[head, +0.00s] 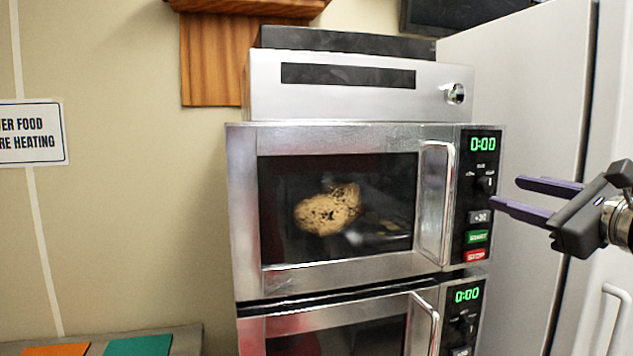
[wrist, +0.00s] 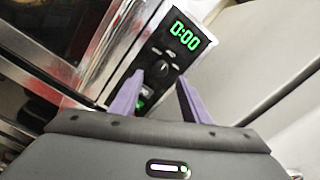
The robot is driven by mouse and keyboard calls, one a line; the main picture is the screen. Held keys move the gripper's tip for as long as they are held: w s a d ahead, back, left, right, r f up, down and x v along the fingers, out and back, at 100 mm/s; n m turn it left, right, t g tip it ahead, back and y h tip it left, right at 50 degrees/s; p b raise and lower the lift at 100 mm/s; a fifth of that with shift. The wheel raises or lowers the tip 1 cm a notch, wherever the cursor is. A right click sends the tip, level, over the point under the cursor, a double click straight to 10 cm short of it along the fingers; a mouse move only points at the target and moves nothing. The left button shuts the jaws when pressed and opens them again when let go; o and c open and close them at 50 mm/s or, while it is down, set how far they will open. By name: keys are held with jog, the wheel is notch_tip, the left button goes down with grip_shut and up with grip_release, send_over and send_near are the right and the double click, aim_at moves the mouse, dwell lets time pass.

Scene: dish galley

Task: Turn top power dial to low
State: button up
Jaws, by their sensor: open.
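The top microwave (head: 340,140) is a steel unit with its door shut and a black control panel on the right. Its power dial (head: 486,185) is a small black knob below the green 0:00 display, with small labels around it. The labels are too small to read, and I cannot tell the setting surely. My gripper (head: 506,191) is open and empty, with two purple fingers pointing at the panel, just right of the dial. In the wrist view, the dial (wrist: 161,70) shows between the fingertips (wrist: 160,76), seemingly beyond them; contact is not visible.
A second microwave (head: 467,322) with a similar panel is directly below. Green start (head: 477,237) and red stop (head: 475,255) buttons lie under the dial. The vertical door handle (head: 446,200) is left of the panel. A white cabinet (head: 530,90) stands close on the right.

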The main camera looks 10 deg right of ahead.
aim_at(489, 187)
jog(key=shift+w+a, duration=0.1)
jog(key=shift+w, duration=2.75)
jog(key=shift+c, duration=0.5)
